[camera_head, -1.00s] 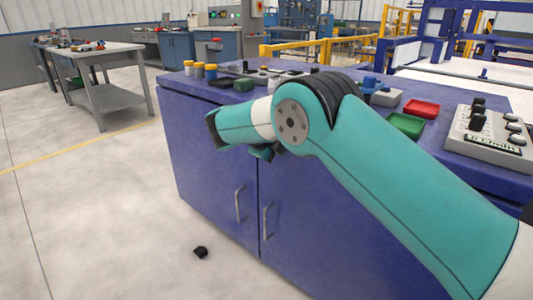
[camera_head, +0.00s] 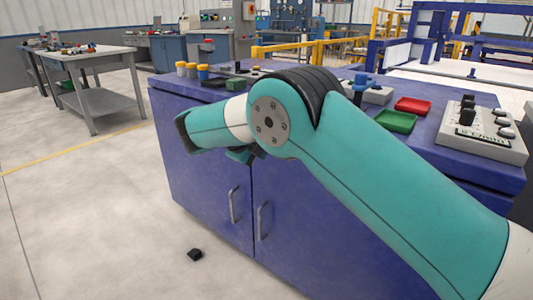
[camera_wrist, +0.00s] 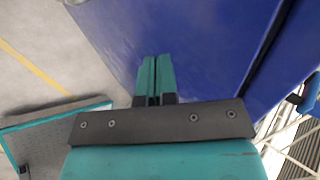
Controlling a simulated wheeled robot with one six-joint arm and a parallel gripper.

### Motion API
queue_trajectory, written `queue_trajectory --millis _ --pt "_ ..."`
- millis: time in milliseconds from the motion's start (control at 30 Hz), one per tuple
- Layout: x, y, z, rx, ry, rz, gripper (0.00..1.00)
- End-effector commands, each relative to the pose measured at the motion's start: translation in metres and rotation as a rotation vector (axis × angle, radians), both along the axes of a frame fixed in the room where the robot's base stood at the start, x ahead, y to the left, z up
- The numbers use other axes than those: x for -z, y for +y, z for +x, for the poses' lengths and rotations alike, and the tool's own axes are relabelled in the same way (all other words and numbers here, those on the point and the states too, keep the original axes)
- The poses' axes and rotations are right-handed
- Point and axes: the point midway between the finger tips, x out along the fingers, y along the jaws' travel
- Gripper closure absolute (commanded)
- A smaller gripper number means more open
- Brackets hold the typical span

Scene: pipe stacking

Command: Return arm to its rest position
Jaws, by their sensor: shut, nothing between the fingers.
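My teal arm (camera_head: 370,180) reaches across the front of the blue cabinet in the head view, bent at a black-ringed joint. Its far end points left, and a small part of my gripper shows below it. In the wrist view my gripper (camera_wrist: 156,75) has its two teal fingers side by side, closed together with nothing between them. The blue cabinet's surface (camera_wrist: 185,35) lies beyond the fingers there.
The blue cabinet (camera_head: 300,225) carries yellow-capped jars (camera_head: 191,70), a red tray (camera_head: 413,105), a green tray (camera_head: 396,121) and a control box (camera_head: 483,128). A small black piece (camera_head: 195,254) lies on the floor. A grey table (camera_head: 95,90) stands back left, with open floor between.

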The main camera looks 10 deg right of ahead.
Motion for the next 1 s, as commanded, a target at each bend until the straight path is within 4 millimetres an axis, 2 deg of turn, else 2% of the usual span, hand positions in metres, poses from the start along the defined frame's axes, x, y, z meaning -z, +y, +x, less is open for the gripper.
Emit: queue_trajectory --millis 33,300,433,567,667,767,867,967,1000 --pt "-0.017 0.008 -0.005 0.001 -0.006 0.003 1.00" --pt "-0.052 0.042 -0.031 -0.002 -0.002 0.001 1.00" --pt "-0.060 0.048 -0.037 -0.001 0.001 0.001 1.00" --pt "-0.070 0.045 -0.038 -0.071 0.055 -0.011 1.00" --pt "-0.085 0.033 -0.040 -0.268 0.193 -0.045 1.00" --pt "-0.103 0.016 -0.056 -0.598 0.393 -0.097 1.00" --pt "-0.116 -0.001 -0.090 -0.996 0.578 -0.160 1.00" --pt "-0.124 -0.013 -0.141 -1.412 0.709 -0.228 1.00" --pt "-0.125 -0.016 -0.164 -1.578 0.742 -0.258 1.00"
